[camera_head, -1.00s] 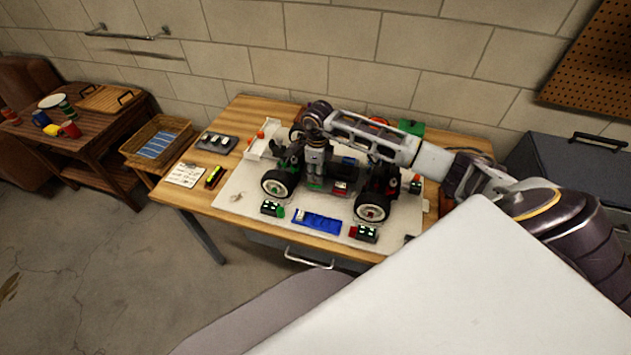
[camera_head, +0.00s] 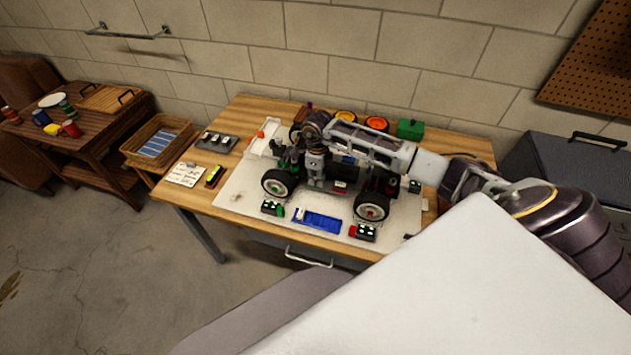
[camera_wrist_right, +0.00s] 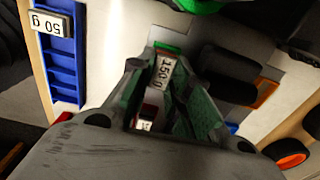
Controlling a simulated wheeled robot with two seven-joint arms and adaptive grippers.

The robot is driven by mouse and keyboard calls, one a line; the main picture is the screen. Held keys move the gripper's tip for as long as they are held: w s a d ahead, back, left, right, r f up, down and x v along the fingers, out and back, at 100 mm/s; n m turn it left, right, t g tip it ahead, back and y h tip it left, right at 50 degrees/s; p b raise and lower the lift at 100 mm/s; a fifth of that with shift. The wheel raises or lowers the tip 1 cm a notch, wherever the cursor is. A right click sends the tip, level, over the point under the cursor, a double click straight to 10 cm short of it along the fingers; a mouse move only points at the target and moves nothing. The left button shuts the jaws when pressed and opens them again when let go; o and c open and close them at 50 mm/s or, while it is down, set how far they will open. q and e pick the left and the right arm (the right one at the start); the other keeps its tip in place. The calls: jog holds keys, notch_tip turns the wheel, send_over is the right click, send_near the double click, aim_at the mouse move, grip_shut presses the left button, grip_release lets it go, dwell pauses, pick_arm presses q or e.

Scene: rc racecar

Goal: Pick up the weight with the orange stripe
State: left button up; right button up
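My right gripper (camera_head: 316,165) reaches down over the middle of the RC car (camera_head: 345,172). In the right wrist view the gripper (camera_wrist_right: 168,62) has its fingers apart, with a weight labelled 150 g (camera_wrist_right: 164,72) between or just beyond the tips. I cannot tell whether they touch it. A red block with a white label (camera_wrist_right: 147,118) shows lower between the fingers. A 50 g weight (camera_wrist_right: 47,22) sits in the blue tray (camera_wrist_right: 65,78). My left gripper is out of view.
The workbench (camera_head: 233,118) has a dark tray with several pale pieces (camera_head: 216,139) at left. Orange and yellow wheels (camera_head: 376,123) and a green box (camera_head: 410,129) stand behind the car. A wicker basket (camera_head: 157,141) is further left.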

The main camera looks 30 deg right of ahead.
grip_shut()
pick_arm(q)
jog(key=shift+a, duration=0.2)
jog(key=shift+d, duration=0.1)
pick_arm(e)
jog(key=shift+r, duration=0.1)
jog(key=shift+w+r, duration=0.1)
jog(key=shift+r, duration=0.45)
notch_tip(320, 180, up, 4)
jog(key=shift+r+b, duration=0.25)
jog(key=shift+b, duration=0.05)
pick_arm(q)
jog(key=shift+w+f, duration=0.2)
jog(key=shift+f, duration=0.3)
pick_arm(e)
notch_tip(320, 180, up, 4)
jog(key=shift+r, duration=0.1)
